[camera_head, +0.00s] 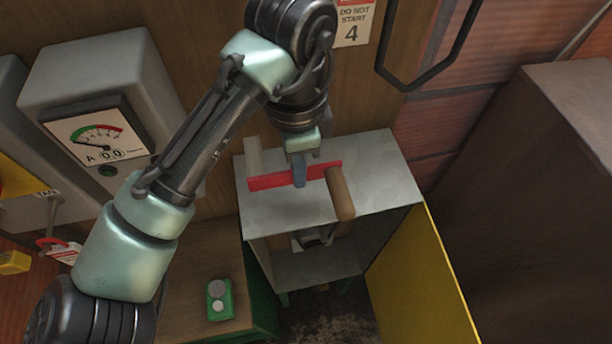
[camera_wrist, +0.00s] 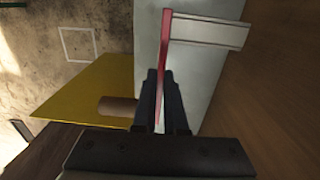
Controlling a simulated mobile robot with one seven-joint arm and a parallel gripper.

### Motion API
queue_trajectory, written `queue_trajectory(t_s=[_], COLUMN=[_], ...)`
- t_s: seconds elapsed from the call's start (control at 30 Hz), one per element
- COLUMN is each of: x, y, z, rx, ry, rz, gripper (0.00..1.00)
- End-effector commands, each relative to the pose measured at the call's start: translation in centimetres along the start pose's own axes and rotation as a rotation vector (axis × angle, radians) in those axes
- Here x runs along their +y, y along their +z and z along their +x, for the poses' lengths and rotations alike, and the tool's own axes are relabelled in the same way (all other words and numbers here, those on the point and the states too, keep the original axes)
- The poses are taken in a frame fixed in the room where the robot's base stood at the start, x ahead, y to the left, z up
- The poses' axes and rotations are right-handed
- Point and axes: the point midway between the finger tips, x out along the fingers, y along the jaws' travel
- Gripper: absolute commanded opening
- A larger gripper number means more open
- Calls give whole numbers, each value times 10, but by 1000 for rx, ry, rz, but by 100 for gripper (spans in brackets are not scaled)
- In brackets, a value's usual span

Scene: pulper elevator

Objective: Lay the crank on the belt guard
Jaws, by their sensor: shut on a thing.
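The crank (camera_head: 268,182) has a flat red arm, a round wooden handle at one end and a pale grey piece at the other. My gripper (camera_head: 299,181) is shut on the red arm near its middle. The crank is over the grey top of the box-shaped belt guard (camera_head: 382,160), its handle reaching past the front edge. I cannot tell whether it touches the top. In the wrist view the fingers (camera_wrist: 162,82) straddle the red arm of the crank (camera_wrist: 167,50), with the handle to the left and the guard's grey top (camera_wrist: 205,75) behind.
The belt guard is open at the front, with a yellow panel (camera_head: 420,275) at its right. A grey meter box (camera_head: 95,75) is on the wooden wall at left. A green button box (camera_head: 219,299) is on a low wooden surface. A large brown block (camera_head: 575,130) stands at right.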

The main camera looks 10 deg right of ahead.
Motion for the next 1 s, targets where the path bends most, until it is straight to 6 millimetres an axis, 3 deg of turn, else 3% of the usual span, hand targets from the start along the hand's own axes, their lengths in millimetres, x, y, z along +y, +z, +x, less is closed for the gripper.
queue_trajectory(t_s=[0.1,0.6,0.93,0.97,1.0], x=[1,0,0,0,0], y=[0,1,0,0,0], z=[19,69,74,74,73], rx=[4,0,0,0,-1], ry=[3,0,-2,-1,-1], rz=[-2,-3,-1,-1,-1], gripper=[0,0,0,13,20])
